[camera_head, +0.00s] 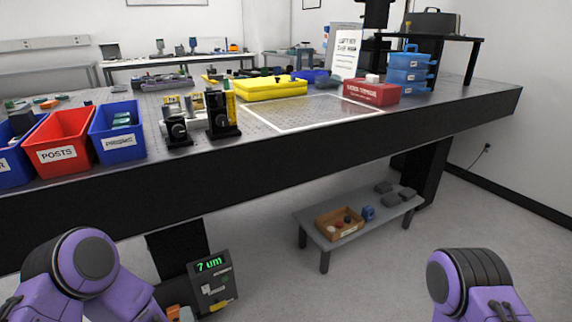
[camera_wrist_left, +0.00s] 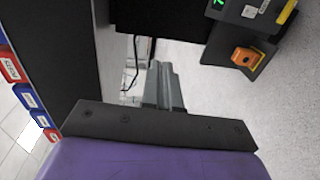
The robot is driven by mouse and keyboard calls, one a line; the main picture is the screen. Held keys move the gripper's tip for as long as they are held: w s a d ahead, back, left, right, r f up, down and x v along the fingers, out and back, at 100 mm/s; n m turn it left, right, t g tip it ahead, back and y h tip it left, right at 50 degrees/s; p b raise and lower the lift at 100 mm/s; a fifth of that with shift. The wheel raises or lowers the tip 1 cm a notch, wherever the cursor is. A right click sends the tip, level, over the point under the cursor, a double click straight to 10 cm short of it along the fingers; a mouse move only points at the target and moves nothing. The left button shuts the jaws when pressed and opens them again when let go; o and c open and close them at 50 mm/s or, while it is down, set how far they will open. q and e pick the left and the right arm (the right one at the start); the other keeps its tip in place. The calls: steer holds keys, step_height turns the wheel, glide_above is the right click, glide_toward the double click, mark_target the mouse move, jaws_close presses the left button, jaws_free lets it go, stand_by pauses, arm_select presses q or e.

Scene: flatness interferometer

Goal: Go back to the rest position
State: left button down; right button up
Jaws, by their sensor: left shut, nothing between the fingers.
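My left gripper (camera_wrist_left: 163,72) shows in the left wrist view, its two grey fingers together with nothing between them. It points past the dark side of the optical table, with open floor on its right. In the head view my purple left arm is low at the left, below the table's front edge, and I cannot make out its fingers there. My purple right arm is low at the right over the floor; its gripper is outside the picture.
The optical table (camera_head: 300,157) spans the view, with a red posts bin (camera_head: 62,143) and blue bins near its left front. A display box reading "7 um" (camera_head: 212,280) is close to my left arm. A low grey bench (camera_head: 375,221) stands under the table.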

arm_select(q)
steer(key=s+d+f+m+g+h+b, duration=0.1)
steer(key=s+f+m+g+h+b, duration=0.15)
steer(key=s+f+m, duration=0.35)
steer(key=s+d+f+m+g+h+b, duration=0.1)
steer(key=f+m+g+h+b, duration=0.15)
steer(key=f, duration=0.55)
steer(key=s+f+m+g+h+b, duration=0.1)
steer(key=s+f+m+h+b, duration=0.15)
steer(key=s+f+m, duration=0.35)
steer(key=s+a+f+m+g+y+b, duration=0.1)
steer(key=s+a+f+m+g+b, duration=0.2)
steer(key=s+f+b, duration=0.6)
steer(key=s+a+f+m+g+y+b, duration=0.1)
steer(key=s+a+f+g+b, duration=0.3)
steer(key=f+b, duration=0.55)
arm_select(e)
step_height(320, 180, down, 24)
steer(key=s+p, duration=0.2)
arm_select(q)
step_height(320, 180, up, 36)
steer(key=a+n+t+p, duration=0.1)
steer(key=p, duration=3.7)
steer(key=shift+a+t+y, duration=0.35)
steer(key=shift+a+t, duration=0.05)
arm_select(e)
step_height(320, 180, up, 38)
steer(key=w, duration=0.1)
steer(key=shift+w, duration=0.35)
